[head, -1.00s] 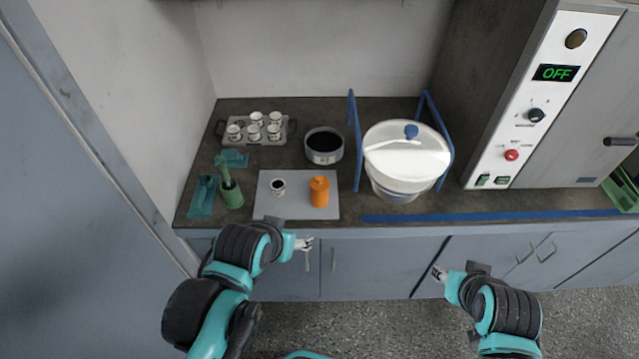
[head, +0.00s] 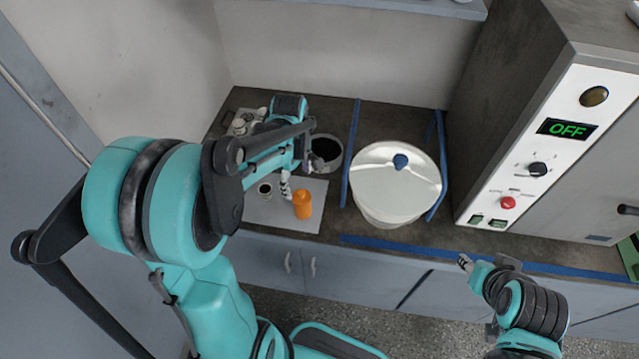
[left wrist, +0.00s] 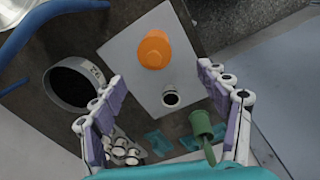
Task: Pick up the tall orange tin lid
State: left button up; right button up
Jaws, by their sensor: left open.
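The orange tin (head: 302,204) with its orange lid stands upright on a light grey mat (head: 262,212) on the dark counter. In the left wrist view the orange lid (left wrist: 154,50) shows from above, beyond my fingertips. My left gripper (head: 286,184) is above the mat, close to the tin on its left and back side, open and empty. In the left wrist view its two fingers (left wrist: 160,85) are spread wide with nothing between their pads. My right gripper (head: 466,262) hangs in front of the counter at the right; its jaws are too small to judge.
A small dark-filled cup (left wrist: 171,98) stands on the mat beside the tin. A dark round pan (head: 326,150), a white lidded bowl (head: 392,196) between blue rails, a green holder (left wrist: 201,123) and several small cups (left wrist: 120,150) are around. A cabinet (head: 545,140) stands at right.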

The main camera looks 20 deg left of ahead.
aim_at(301, 192)
pick_arm(q)
jog(key=shift+w+a+f+n, duration=0.1)
jog(key=shift+w+f+n, duration=0.15)
jog(key=shift+w+n, duration=0.1)
jog(key=shift+f, duration=0.35)
jog(key=shift+s+a+f+b, duration=0.15)
jog(key=shift+f+b, duration=0.3)
jog(key=shift+f, duration=0.5)
jog(key=f, duration=0.1)
jog(key=f+b, duration=0.1)
jog(key=f, duration=0.1)
jog(key=f+b, duration=0.1)
jog(key=f, duration=0.1)
jog(key=shift+w+d+f, duration=0.2)
jog(key=shift+w+d, duration=0.1)
jog(key=shift+w, duration=0.1)
jog(key=shift+r, duration=0.1)
jog(key=shift+c, duration=0.6)
jog(key=c, duration=0.9)
